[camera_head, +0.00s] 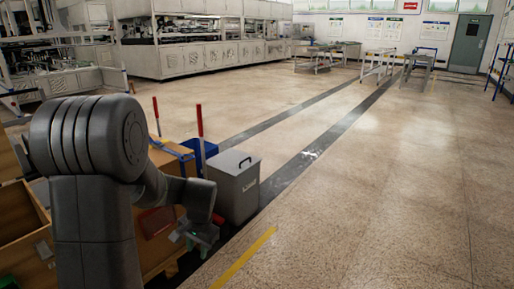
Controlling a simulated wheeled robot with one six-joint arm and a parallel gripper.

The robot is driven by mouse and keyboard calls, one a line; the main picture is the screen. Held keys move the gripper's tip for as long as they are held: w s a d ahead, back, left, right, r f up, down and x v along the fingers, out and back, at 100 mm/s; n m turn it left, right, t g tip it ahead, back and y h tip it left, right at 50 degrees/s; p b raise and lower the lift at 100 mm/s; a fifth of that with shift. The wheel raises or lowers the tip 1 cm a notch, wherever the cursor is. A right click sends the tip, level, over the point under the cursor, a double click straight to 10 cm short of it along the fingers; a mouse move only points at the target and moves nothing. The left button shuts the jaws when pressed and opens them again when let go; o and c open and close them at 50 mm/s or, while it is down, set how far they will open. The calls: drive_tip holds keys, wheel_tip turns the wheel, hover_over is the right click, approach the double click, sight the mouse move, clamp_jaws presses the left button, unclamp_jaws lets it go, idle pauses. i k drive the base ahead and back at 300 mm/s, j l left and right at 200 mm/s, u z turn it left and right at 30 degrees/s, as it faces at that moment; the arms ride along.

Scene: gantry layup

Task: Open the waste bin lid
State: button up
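A grey box-shaped waste bin (238,192) stands on the floor left of the picture's middle. Its flat lid (228,163) looks shut, and a dark handle (245,161) stands up on the lid's right side. My gripper (197,240) is below and to the left of the bin in the picture, in front of it and lower than the lid. It looks apart from the handle. The fingers are small and dark, so I cannot tell whether they are open or shut. My arm hides part of the area left of the bin.
A blue bin (199,152) stands behind the grey one. Red-topped posts (199,122) rise nearby. Wooden boxes (25,235) crowd the left side. A yellow floor line (245,258) runs at the front. The floor (400,200) to the right is clear.

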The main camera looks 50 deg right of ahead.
sight(233, 162)
drive_tip(key=i+l+z, duration=0.1)
drive_tip(key=i+l, duration=0.35)
drive_tip(key=l, duration=0.35)
drive_tip(key=i+l+z, duration=0.1)
drive_tip(key=i+l, duration=0.4)
drive_tip(key=l, duration=0.25)
drive_tip(key=i+l+z, duration=0.1)
drive_tip(key=i+l, duration=0.4)
drive_tip(key=l, duration=0.2)
drive_tip(key=i+l+z, duration=0.1)
drive_tip(key=i+l, duration=0.45)
drive_tip(key=l, duration=0.1)
